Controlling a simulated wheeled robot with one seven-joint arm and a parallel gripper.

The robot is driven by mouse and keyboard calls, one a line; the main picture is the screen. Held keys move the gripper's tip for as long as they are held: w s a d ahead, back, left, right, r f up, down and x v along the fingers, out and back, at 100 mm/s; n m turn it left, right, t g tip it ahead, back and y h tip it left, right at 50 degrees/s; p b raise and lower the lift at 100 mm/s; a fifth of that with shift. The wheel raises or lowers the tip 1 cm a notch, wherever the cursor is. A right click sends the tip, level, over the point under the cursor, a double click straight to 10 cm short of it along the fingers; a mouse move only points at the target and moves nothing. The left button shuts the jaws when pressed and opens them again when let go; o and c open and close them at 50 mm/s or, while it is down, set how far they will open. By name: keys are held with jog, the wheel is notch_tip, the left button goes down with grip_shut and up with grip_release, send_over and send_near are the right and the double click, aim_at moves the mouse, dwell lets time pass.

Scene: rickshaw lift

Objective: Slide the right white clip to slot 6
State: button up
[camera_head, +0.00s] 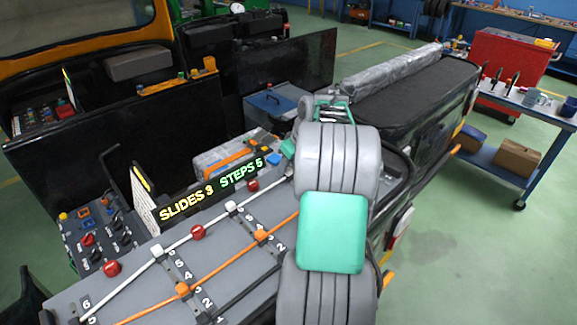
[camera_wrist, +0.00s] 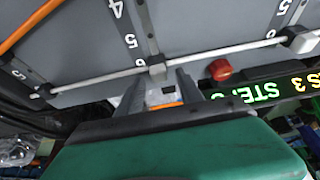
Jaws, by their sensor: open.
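My gripper (camera_wrist: 161,78) is open, with one finger on each side just below this clip. Whether the fingers touch it I cannot tell. Another white clip (camera_wrist: 299,38) is at the right, beside a 6; two white clips (camera_head: 231,206) (camera_head: 157,250) show in the head view.
A red knob (camera_wrist: 220,70) stands close to my right finger. The lit display (camera_head: 210,195) rises behind the board (camera_head: 215,265). An orange cable (camera_head: 215,266) with orange clips (camera_head: 261,235) runs beside the white one. A black panel (camera_head: 120,150) stands behind at the left.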

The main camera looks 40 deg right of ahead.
jog(key=b+v, duration=0.1)
jog(key=v, duration=0.6)
jog(key=shift+r, duration=0.15)
jog(key=shift+s, duration=0.1)
jog(key=s+a+r, duration=0.1)
jog(key=s+a, duration=0.1)
jog(key=a, duration=1.2)
jog(key=s+a+r, duration=0.1)
jog(key=s+a, duration=0.1)
jog(key=a, duration=1.3)
jog(key=s+a+f, duration=0.4)
jog(key=s+a, duration=0.2)
jog(key=s, duration=0.3)
jog(key=shift+s+a, duration=0.2)
jog(key=shift+a, duration=0.15)
jog(key=shift+f, duration=0.15)
